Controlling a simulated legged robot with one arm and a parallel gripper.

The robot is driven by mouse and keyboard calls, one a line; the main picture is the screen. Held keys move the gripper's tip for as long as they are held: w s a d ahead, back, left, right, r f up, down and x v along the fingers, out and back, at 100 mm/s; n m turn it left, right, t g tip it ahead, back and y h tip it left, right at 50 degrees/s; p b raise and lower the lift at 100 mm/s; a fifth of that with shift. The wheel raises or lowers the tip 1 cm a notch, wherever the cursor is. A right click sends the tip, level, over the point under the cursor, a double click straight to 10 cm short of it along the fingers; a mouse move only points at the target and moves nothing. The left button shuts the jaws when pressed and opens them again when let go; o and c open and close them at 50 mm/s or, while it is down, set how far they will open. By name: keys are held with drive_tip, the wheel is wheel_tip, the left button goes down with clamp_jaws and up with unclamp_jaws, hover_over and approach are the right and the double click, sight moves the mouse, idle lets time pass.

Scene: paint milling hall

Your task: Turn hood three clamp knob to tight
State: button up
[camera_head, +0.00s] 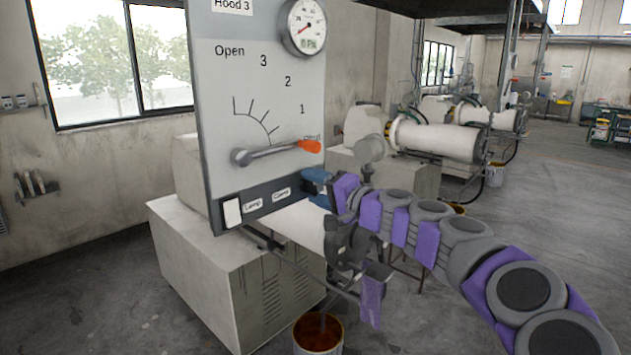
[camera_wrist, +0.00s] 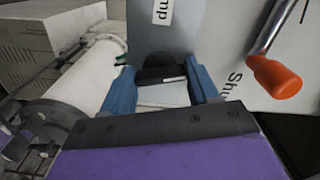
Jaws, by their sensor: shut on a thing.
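The hood three panel (camera_head: 225,130) is a pale upright board marked "Hood 3", with a dark strip (camera_head: 262,205) along its bottom bearing two labels, "Lamp" and one that seems to read "Clamp". My gripper (camera_head: 318,186) is at the right end of this strip. In the wrist view my gripper (camera_wrist: 161,84) has its blue fingers on both sides of a black rounded knob (camera_wrist: 160,73), shut on it. The knob is hidden in the head view. Its turn position and any tight mark cannot be made out.
Above the strip, a lever with an orange grip (camera_head: 310,146) points to the right, at the "Shut" end of its scale; it is close to my gripper in the wrist view (camera_wrist: 285,82). A gauge (camera_head: 306,27) is above. A bucket (camera_head: 318,335) stands on the floor below.

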drive_tip(key=shift+m+p, duration=1.05)
drive_tip(key=shift+m, duration=0.65)
drive_tip(key=shift+f, duration=0.1)
drive_tip(key=o, duration=0.7)
drive_tip(key=shift+c, duration=0.2)
drive_tip(key=o, duration=0.4)
drive_tip(key=shift+w+d, duration=0.15)
drive_tip(key=shift+w, duration=0.05)
drive_tip(key=shift+s, duration=0.15)
drive_tip(key=v, duration=1.7)
drive_tip(key=shift+d+b, duration=0.25)
drive_tip(key=shift+b, duration=0.2)
drive_tip(key=shift+s, duration=0.1)
